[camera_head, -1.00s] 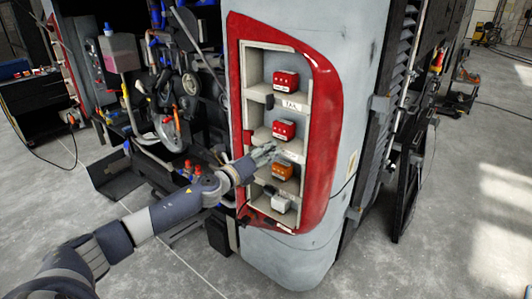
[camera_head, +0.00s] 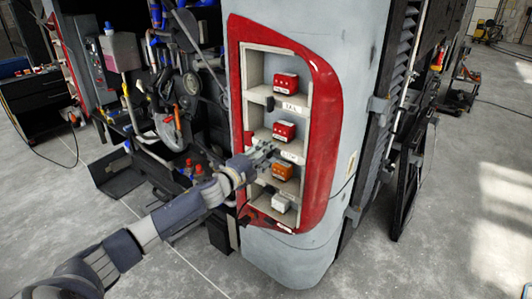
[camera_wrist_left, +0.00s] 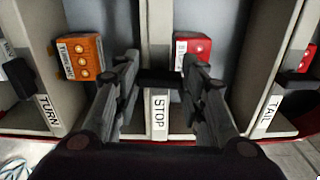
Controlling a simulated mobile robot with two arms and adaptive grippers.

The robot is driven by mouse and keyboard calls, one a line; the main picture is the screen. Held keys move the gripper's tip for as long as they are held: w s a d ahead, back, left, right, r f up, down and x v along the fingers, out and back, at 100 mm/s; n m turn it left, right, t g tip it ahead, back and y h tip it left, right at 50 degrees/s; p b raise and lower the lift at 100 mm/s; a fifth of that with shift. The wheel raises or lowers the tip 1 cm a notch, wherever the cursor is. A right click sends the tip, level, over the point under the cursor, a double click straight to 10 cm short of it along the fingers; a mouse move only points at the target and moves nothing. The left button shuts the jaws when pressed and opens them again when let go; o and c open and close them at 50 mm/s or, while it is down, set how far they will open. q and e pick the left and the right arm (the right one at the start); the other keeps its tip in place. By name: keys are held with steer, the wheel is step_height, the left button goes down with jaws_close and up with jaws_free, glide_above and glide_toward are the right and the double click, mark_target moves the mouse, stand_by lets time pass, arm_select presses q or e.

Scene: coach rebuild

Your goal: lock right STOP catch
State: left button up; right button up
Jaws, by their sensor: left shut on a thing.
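The STOP catch (camera_wrist_left: 160,79) is a small black block on the pale shelf edge by the STOP label (camera_wrist_left: 159,113), in the middle of the left wrist view. My left gripper (camera_wrist_left: 160,88) has its two fingers on either side of this catch and is shut on it. In the head view my left gripper (camera_head: 268,153) reaches in from the left at the STOP shelf edge and hides the catch there. The red STOP lamp (camera_head: 284,131) sits just above the STOP shelf edge. My right gripper is not in view.
A red frame (camera_head: 323,145) surrounds the shelves. A red TAIL lamp (camera_head: 286,84) is above, an orange TURN lamp (camera_head: 283,171) and a white unit (camera_head: 281,204) below. Black TURN (camera_wrist_left: 18,78) and TAIL (camera_wrist_left: 296,84) catches flank the fingers. Cluttered machinery (camera_head: 175,90) stands left.

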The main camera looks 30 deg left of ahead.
arm_select(q)
steer(key=shift+n, duration=0.5)
steer(key=o, duration=1.1)
steer(key=shift+c, duration=0.2)
steer(key=s+a, duration=0.1)
steer(key=s, duration=1.1)
steer(key=shift+f, duration=0.1)
